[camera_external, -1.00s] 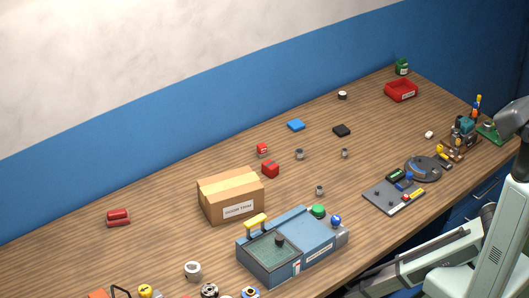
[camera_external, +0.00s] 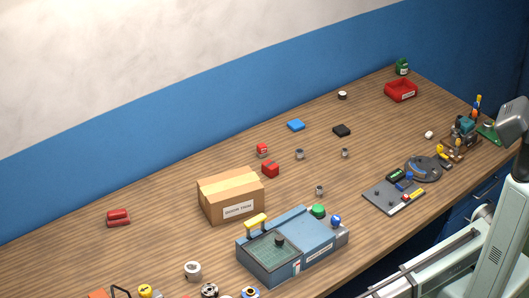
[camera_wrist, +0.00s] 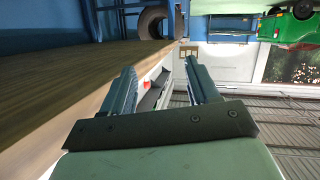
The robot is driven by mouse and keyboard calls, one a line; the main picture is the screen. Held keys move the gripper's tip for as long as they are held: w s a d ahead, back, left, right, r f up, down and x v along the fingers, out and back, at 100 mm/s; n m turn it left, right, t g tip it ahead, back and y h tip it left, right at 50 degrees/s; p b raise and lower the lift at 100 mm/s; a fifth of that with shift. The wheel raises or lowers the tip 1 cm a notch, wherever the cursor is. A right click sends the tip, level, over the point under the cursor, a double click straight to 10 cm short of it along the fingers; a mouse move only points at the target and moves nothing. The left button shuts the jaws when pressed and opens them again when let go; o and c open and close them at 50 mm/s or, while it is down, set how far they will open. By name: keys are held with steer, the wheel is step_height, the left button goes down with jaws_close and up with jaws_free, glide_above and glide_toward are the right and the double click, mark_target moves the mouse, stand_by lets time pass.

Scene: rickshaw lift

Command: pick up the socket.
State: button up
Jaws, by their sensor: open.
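Several small grey metal cylinders that look like sockets stand on the wooden bench. One socket-like piece (camera_external: 299,154) is right of the red blocks, another (camera_external: 345,152) is farther right, and a third (camera_external: 319,190) is behind the blue machine. A larger metal cylinder (camera_external: 193,271) is at the front left. I cannot tell which is the task's socket. My gripper (camera_wrist: 160,68) shows in the wrist view with its fingers apart and nothing between them. It points along the bench's edge, with no socket recognisable there. My gripper is outside the external view.
A cardboard box (camera_external: 225,204) and a blue machine (camera_external: 270,262) stand mid-bench. A grey tray of parts (camera_external: 376,197), a round dark fixture (camera_external: 423,168) and a red bin (camera_external: 401,91) are to the right. The bench's back left is mostly clear.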

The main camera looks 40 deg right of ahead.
steer(key=s+a+r+n+t+y, duration=0.1)
steer(key=a+r+y, duration=0.25)
steer(key=r, duration=1.15)
steer(key=w+r+n+t, duration=0.1)
steer(key=w+r+t, duration=0.1)
steer(key=w+r, duration=0.5)
steer(key=w+d+r+n+t+h, duration=0.1)
steer(key=w+d+r, duration=0.1)
steer(key=w+d, duration=0.65)
steer(key=w+d+r+n+t+h, duration=0.1)
steer(key=w+d+r+h, duration=0.15)
steer(key=w, duration=1.15)
steer(key=w+d+r+t+h, duration=0.1)
steer(key=w+d+r, duration=0.1)
steer(key=w+d, duration=0.7)
steer(key=m+g+h, duration=0.6)
steer(key=m+h, duration=0.6)
steer(key=m, duration=0.5)
glide_above(320, 187)
steer(key=s+d, duration=0.2)
steer(key=s, duration=0.1)
step_height(320, 187, down, 8)
steer(key=x, duration=0.8)
steer(key=shift+s, duration=0.15)
steer(key=shift+a+x, duration=0.15)
steer(key=shift+x, duration=1.15)
steer(key=shift+a+x, duration=0.15)
steer(key=shift+x, duration=1.2)
